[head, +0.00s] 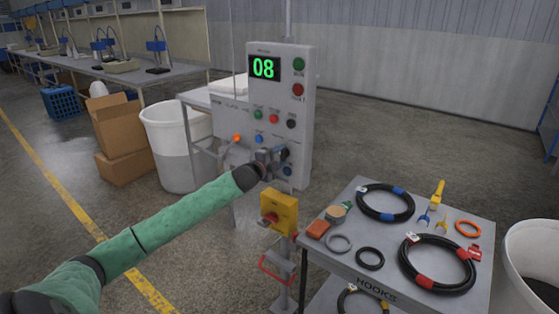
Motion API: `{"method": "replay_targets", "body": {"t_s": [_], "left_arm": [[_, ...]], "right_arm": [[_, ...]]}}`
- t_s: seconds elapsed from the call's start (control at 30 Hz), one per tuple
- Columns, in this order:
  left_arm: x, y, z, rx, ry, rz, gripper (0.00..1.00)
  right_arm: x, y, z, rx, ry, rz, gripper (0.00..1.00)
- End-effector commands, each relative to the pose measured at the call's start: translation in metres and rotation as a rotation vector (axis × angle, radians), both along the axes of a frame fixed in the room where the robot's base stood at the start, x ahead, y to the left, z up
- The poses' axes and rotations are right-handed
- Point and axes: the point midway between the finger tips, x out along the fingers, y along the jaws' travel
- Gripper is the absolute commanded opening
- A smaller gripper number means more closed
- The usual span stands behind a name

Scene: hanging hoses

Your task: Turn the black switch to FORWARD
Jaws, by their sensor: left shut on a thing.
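The black switch (285,153) is low on the panel's front, at the right. My left gripper (277,157) reaches it from the lower left and is shut on it. The gripper and wrist partly cover the switch, so its pointer and the FORWARD label cannot be read. Another dark round control (287,171) sits just below. My right gripper is not in view.
A yellow box with a red knob (270,219) is below the panel. A grey table (326,271) with coiled black hoses (386,203) and small parts stands at the right. A white bin (168,136) and cardboard boxes (119,134) are at the left. Open floor lies behind the table.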

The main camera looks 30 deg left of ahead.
Motion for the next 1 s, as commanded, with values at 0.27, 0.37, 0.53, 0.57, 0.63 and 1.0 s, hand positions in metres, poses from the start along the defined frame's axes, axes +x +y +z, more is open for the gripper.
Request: {"method": "replay_targets", "body": {"t_s": [0.27, 0.37, 0.53, 0.57, 0.63, 1.0], "left_arm": [[0.0, 0.0, -0.002, 0.1, -0.006, 0.0, 0.24], [0.0, 0.0, -0.002, 0.114, -0.007, 0.0, 0.24], [0.0, -0.001, -0.002, 0.122, -0.008, 0.0, 0.24], [0.0, -0.001, -0.002, 0.122, -0.008, 0.0, 0.24], [0.0, -0.001, -0.002, 0.122, -0.008, 0.0, 0.24], [0.0, 0.0, -0.001, 0.121, -0.008, 0.0, 0.69]], "right_arm": [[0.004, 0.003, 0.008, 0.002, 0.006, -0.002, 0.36], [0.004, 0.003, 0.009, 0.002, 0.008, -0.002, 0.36], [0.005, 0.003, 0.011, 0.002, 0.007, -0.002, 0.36], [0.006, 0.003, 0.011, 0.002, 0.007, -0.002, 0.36], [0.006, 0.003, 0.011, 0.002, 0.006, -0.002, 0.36], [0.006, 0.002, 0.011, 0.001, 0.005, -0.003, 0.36]]}}
